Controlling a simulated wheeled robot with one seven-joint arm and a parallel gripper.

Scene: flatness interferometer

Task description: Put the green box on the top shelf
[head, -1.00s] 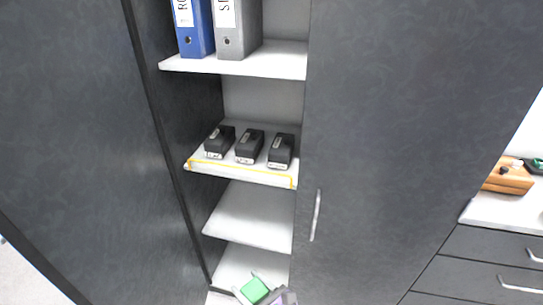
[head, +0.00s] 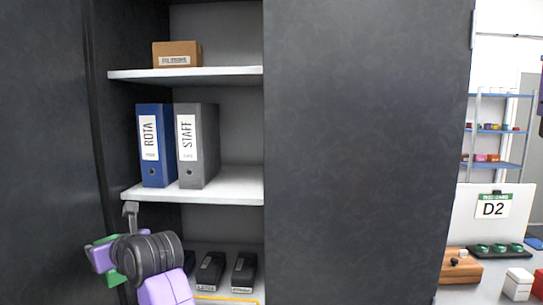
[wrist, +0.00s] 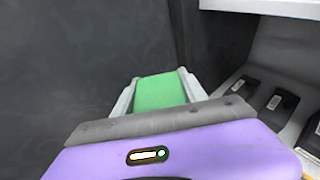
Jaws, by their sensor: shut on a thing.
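The green box (wrist: 160,92) is between the two fingers of my gripper (wrist: 158,84) in the wrist view, and the gripper is shut on it. In the head view the green box (head: 112,277) shows only in part behind my purple and black wrist at the lower left, beside the cabinet's open left side. The top shelf (head: 230,73) in view carries a brown box (head: 178,54) at its left part. The right part of that shelf is bare. My gripper is well below this shelf, around the level of the shelf with black devices.
A middle shelf (head: 235,193) holds a blue binder (head: 153,146) and a grey binder (head: 198,146). Black devices (head: 243,272) stand on a lower shelf with a yellow edge line. A closed dark door (head: 365,150) covers the cabinet's right side.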

